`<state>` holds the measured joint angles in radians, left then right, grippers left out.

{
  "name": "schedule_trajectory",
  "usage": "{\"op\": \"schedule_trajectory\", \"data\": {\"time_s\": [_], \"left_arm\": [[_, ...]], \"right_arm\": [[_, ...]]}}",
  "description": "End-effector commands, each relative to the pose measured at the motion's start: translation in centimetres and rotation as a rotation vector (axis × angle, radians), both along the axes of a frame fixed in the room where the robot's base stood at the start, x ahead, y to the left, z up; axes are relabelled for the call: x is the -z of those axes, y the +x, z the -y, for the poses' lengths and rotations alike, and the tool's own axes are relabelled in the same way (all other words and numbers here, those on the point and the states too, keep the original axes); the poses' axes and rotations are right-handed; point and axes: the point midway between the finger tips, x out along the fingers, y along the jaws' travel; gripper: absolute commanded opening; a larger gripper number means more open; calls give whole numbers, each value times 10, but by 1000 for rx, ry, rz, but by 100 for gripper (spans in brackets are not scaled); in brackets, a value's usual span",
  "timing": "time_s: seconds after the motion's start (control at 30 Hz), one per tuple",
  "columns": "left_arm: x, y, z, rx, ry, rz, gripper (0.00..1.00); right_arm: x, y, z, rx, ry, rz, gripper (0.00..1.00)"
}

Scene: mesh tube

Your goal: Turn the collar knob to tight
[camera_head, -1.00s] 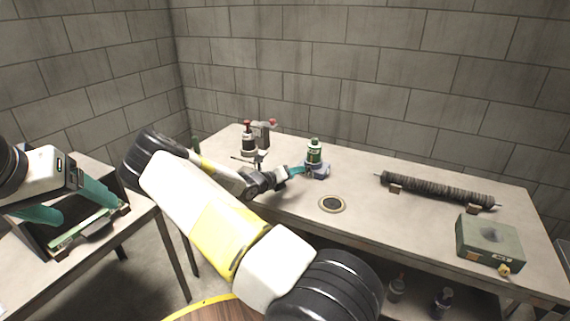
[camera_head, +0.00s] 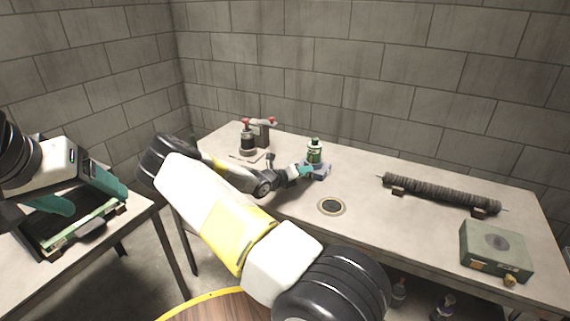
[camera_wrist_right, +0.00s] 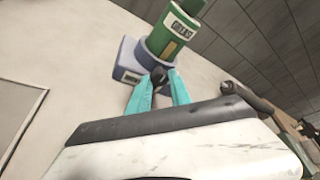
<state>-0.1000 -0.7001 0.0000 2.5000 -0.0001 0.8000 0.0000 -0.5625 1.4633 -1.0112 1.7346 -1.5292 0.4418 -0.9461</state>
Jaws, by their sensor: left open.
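A green grease bottle (camera_head: 314,151) stands upright in a blue-grey collar (camera_head: 318,170) on the long bench. In the right wrist view the bottle (camera_wrist_right: 181,27) has a "GREASE" label, and a small dark knob (camera_wrist_right: 159,76) sticks out of the collar's near side. My right gripper (camera_head: 304,171) is at the collar. Its teal fingers (camera_wrist_right: 160,82) lie on either side of the knob; whether they press on it I cannot tell. Any mark on the knob is too small to read. My left gripper (camera_head: 97,200) is open over a green-edged tray (camera_head: 62,240) on the left table.
A red-topped bottle and grey fixture (camera_head: 262,133) stand at the bench's back left. A brass-rimmed hole (camera_head: 331,207) lies in front of the collar. A dark mesh roll (camera_head: 440,190) rests on supports to the right, with a green box (camera_head: 495,250) near the right end.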

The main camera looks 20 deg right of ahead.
Motion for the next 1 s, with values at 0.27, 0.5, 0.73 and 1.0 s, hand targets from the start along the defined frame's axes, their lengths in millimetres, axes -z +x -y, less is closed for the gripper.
{"op": "schedule_trajectory", "data": {"time_s": [0.27, 0.5, 0.73, 1.0], "left_arm": [[0, 0, 0, 0, 0, 0, 73], [0, 0, 0, 0, 0, 0, 73], [0, 0, 0, 0, 0, 0, 73], [0, 0, 0, 0, 0, 0, 73]], "right_arm": [[0, 0, 0, 0, 15, 16, 0], [-1, -1, 0, 0, 89, 100, 0], [-2, -3, 2, 3, 217, 248, 0], [-3, -4, 4, 5, 385, 447, 0]]}}
